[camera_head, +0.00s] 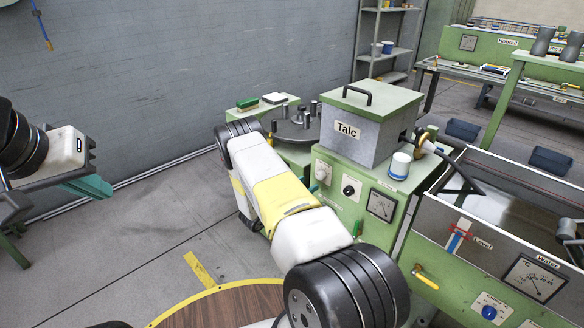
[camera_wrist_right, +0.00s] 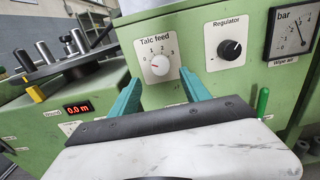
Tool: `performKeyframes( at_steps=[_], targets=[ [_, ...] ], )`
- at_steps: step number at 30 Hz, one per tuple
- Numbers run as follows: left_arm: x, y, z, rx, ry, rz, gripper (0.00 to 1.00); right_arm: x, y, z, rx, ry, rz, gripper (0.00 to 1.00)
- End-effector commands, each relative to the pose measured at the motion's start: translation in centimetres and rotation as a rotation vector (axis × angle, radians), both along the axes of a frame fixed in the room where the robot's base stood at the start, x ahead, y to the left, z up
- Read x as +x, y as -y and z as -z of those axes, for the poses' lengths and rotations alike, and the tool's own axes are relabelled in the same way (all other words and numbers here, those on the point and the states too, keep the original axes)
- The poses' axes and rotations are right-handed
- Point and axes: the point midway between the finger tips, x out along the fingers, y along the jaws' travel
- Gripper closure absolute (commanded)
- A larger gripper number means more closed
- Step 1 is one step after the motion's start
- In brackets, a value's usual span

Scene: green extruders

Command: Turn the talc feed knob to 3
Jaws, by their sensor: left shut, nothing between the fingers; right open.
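The talc feed knob (camera_wrist_right: 159,66) is a small pale knob on a white dial plate with numbers, on the green machine front. Its pointer is too small to read surely. The dial plate also shows in the head view (camera_head: 322,172), just right of my right arm. My right gripper (camera_wrist_right: 159,77) is open in the right wrist view, its teal fingers apart, one towards each side of the dial, with nothing between them. My left gripper (camera_head: 97,187) is shut and empty at the far left, away from the machine.
A black regulator knob (camera_wrist_right: 230,49) and a bar gauge (camera_wrist_right: 291,31) sit right of the dial. A green-handled lever (camera_wrist_right: 262,102) stands below them. A water trough (camera_head: 450,215) stands at right.

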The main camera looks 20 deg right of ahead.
Motion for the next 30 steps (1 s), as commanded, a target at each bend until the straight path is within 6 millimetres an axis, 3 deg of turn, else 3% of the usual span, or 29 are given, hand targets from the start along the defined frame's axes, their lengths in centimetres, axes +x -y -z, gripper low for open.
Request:
performKeyframes(
  at_steps=[9,21,23,30],
  targets=[
    [0.0,0.0,0.0,0.0,0.0,0.0,1.0,1.8,4.6,0.0,0.002,0.001,0.004,0.45],
    [0.0,0.0,0.0,0.0,0.0,0.0,1.0,2.3,5.6,0.0,0.002,0.0,0.002,0.45],
    [0.0,0.0,0.0,0.0,0.0,0.0,1.0,2.3,5.6,0.0,0.002,0.0,0.002,0.53],
    [0.0,0.0,0.0,0.0,0.0,0.0,1.0,2.3,5.6,0.0,0.002,0.0,0.002,1.0]
  ],
)
